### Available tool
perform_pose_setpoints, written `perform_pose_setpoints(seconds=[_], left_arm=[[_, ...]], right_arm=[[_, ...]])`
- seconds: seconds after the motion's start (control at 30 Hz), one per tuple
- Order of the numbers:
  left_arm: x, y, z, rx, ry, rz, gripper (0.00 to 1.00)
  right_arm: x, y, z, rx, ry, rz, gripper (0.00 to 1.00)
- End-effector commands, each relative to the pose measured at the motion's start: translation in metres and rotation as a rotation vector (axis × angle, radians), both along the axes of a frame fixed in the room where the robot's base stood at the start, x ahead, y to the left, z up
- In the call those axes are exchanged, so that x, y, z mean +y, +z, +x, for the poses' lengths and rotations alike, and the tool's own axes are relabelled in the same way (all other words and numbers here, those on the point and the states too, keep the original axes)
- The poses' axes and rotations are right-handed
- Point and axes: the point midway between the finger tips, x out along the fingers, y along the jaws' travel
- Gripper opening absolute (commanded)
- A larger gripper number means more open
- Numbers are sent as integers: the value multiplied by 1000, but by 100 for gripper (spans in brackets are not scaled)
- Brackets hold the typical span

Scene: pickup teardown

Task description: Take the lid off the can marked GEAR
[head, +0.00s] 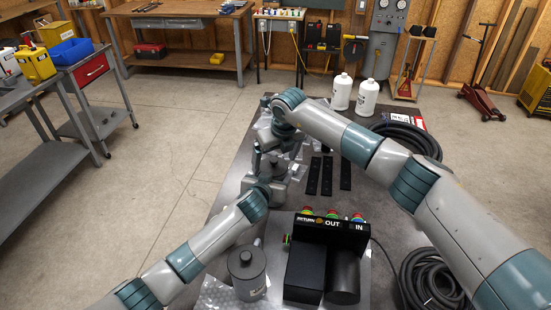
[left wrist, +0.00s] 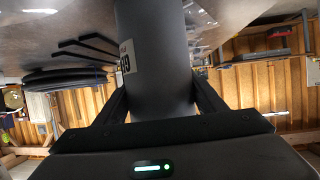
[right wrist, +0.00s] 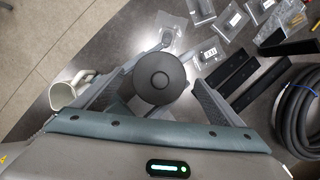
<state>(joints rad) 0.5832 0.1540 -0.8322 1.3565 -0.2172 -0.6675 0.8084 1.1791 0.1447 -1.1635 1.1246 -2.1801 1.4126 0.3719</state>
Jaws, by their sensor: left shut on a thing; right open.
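A dark grey can (left wrist: 155,60) stands between the fingers of my left gripper (left wrist: 160,95), which is shut on its body. Only part of its pale label shows, so I cannot read the word. In the right wrist view a round dark lid with a central knob (right wrist: 158,75) is seen from above. My right gripper (right wrist: 160,88) is open, with a finger on either side of the lid. In the head view my right gripper (head: 270,142) hangs just beyond my left gripper (head: 274,178), and the arms mostly hide the held can.
Another grey lidded can (head: 246,274) stands at the table's near left, beside a black OUT/IN box (head: 330,235). Black bars (head: 328,176), bagged parts (right wrist: 225,22) and coiled hoses (head: 430,280) lie to the right. Two white bottles (head: 367,97) stand at the back. A pale handled vessel (right wrist: 72,90) is left of the lid.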

Motion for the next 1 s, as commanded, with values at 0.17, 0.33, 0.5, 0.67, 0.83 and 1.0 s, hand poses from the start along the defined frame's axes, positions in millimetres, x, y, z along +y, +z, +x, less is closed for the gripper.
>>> perform_pose_setpoints(seconds=[0.17, 0.33, 0.5, 0.67, 0.83, 1.0], left_arm=[[0, 0, 0, 0, 1, 0, 24], [0, 0, 0, 0, 1, 0, 24], [0, 0, 0, 0, 1, 0, 24], [0, 0, 0, 0, 1, 0, 24], [1, 0, 0, 0, 1, 0, 24], [1, 0, 0, 0, 1, 0, 24]], right_arm=[[0, 0, 0, 0, 0, 0, 63], [0, 0, 0, 0, -1, -1, 43], [0, 0, 0, 0, 0, 0, 43], [0, 0, 0, 0, 0, 0, 43], [0, 0, 0, 0, 0, 0, 43], [0, 2, 0, 0, 0, -1, 43]])
